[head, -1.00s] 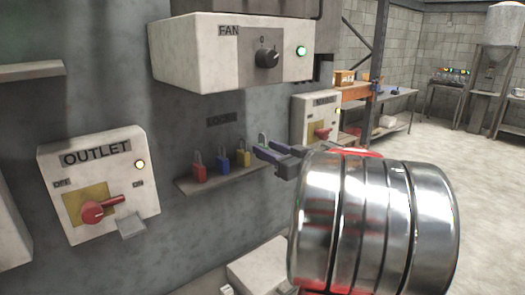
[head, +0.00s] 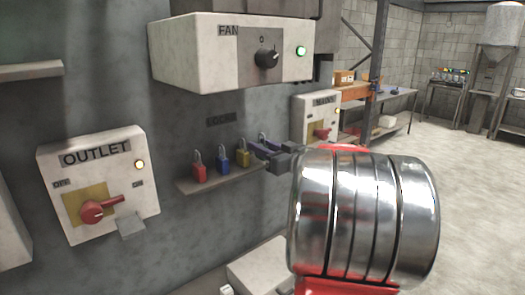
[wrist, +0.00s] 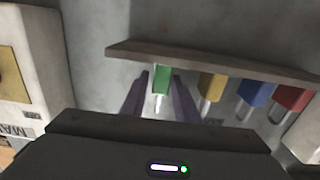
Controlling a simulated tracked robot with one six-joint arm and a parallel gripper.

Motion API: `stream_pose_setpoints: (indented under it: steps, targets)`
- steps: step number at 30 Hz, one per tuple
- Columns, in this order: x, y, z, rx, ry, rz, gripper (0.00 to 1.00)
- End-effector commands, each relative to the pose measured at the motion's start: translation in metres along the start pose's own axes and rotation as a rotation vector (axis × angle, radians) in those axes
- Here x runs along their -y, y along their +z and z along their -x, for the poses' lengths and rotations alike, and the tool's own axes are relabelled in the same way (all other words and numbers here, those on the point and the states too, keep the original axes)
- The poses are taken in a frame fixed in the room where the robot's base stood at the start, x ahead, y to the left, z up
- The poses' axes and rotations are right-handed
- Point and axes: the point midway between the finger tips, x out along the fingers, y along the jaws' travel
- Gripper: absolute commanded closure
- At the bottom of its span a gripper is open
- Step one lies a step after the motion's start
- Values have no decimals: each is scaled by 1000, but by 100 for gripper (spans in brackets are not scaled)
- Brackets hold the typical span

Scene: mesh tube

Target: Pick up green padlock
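The green padlock (wrist: 162,80) stands on a wall shelf and shows upside down in the wrist view. My gripper (wrist: 161,76) is open, with one purple finger on each side of the green body and a narrow gap at each side. In the head view my gripper (head: 262,148) is at the right end of the shelf. Only the padlock's shackle (head: 263,136) shows there above the fingers; its body is hidden.
Yellow (head: 243,157), blue (head: 223,165) and red (head: 199,172) padlocks stand left of my gripper on the shelf (head: 217,182). The FAN box (head: 210,55) overhangs above. The OUTLET box (head: 98,180) is at left, the MAINS box (head: 312,118) at right.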

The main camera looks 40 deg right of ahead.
Motion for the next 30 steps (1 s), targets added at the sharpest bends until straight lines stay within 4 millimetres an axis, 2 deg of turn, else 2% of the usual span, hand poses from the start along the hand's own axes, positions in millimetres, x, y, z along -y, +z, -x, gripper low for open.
stream_pose_setpoints:
  steps: [1, 12, 23, 30]
  targets:
    - [0, 0, 0, 0, 0, 0, 76]
    - [0, 0, 0, 0, 0, 0, 100]
    - [0, -2, 1, -1, 0, 1, 100]
    - [0, -18, 4, -2, 0, 2, 100]
